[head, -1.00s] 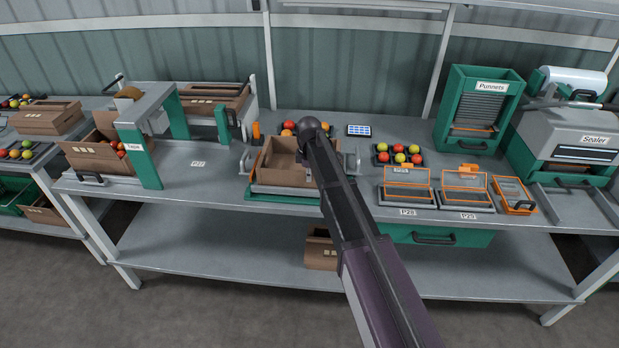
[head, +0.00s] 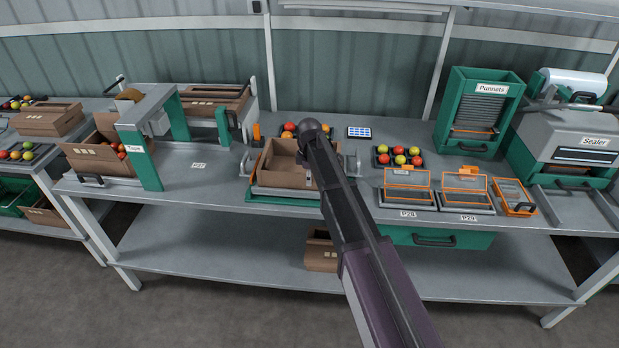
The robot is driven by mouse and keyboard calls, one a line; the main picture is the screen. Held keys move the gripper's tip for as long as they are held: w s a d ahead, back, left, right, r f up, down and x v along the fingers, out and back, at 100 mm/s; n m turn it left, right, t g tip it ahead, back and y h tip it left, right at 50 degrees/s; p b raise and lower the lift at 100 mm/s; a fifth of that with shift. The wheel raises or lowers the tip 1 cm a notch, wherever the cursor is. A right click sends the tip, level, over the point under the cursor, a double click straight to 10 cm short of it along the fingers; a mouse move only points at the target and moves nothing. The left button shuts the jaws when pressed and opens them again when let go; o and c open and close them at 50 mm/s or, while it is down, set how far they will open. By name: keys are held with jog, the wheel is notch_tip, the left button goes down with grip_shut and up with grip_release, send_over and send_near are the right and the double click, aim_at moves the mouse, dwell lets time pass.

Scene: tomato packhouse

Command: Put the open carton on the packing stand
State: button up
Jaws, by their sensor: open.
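The open carton (head: 283,169) is brown and empty as far as I can see. It sits upright on the packing stand (head: 285,196), which has a green base, a grey platform and metal side brackets, in the middle of the bench. My arm reaches in from the lower right and covers the carton's right side. Only a dark bit of my gripper (head: 301,157) shows at the carton's inner right part, below the round arm joint. The gripper is open. Its fingertips are mostly hidden, so I cannot tell whether they touch the carton.
A tomato tray (head: 290,130) is behind the carton and another tray (head: 383,160) right of my arm. A tape machine (head: 146,150) with a filled carton (head: 83,160) stands left. Orange-framed stations (head: 408,198), a punnet dispenser (head: 458,125) and a sealer (head: 548,140) stand right.

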notch_tip(320, 180, up, 12)
jog(key=p, duration=1.1)
jog(key=shift+p, duration=0.3)
jog(key=shift+s, duration=0.1)
dwell(0.4)
jog(key=s+d+m, duration=1.7)
jog(key=s+d, duration=0.6)
jog(key=s, duration=0.2)
jog(key=shift+s+m, duration=0.3)
jog(key=shift+s, duration=0.05)
